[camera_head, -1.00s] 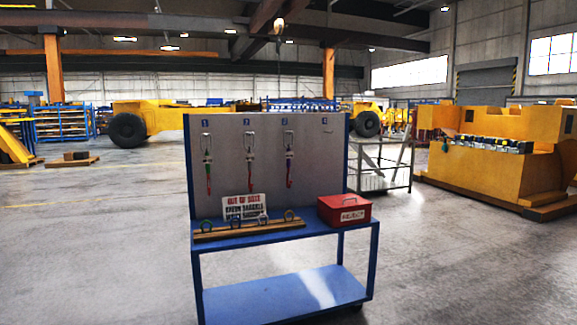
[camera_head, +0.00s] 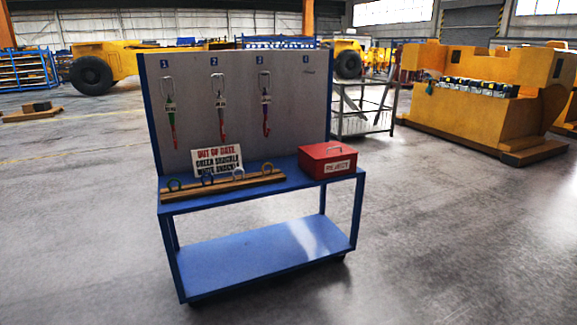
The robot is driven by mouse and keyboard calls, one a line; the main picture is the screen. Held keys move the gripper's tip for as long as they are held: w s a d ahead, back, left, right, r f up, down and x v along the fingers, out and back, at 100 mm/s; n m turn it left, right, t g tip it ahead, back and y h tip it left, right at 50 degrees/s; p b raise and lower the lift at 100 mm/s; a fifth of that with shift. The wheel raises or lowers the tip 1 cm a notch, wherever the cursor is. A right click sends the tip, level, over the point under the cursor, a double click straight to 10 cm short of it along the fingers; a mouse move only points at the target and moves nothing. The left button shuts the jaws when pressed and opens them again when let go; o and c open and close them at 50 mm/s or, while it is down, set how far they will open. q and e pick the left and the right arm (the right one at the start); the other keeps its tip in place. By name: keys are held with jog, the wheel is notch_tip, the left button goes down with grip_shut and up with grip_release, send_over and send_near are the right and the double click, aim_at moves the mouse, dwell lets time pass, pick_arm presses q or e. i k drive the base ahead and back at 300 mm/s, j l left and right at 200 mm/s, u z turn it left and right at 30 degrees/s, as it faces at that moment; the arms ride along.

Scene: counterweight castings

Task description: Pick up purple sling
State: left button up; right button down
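Three slings hang from hooks on the grey back panel of a blue cart. The sling under number 3 (camera_head: 266,112) looks purple, with a red lower end and a pale tag, and is the rightmost of the three. The sling under number 1 (camera_head: 171,120) is green with a red lower end. The place under number 4 holds no sling. Neither of my grippers is in view.
The blue cart (camera_head: 262,246) has an empty lower shelf. On its top are a red reject box (camera_head: 327,160), a wooden strip (camera_head: 222,184) with several shackles and a sign (camera_head: 217,161). A metal rack (camera_head: 367,108) stands behind. The floor in front is open.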

aim_at(266, 99)
jog(key=i+j+z, duration=0.1)
jog(key=i, duration=0.35)
jog(key=i+j+z, duration=0.15)
jog(key=i, duration=0.3)
jog(key=i+j+z, duration=0.1)
jog(key=i, duration=0.35)
jog(key=i+j+z, duration=0.1)
jog(key=i+j, duration=0.15)
jog(key=i, duration=0.2)
jog(key=i+j+z, duration=0.1)
jog(key=i+j, duration=0.15)
jog(key=i, duration=0.2)
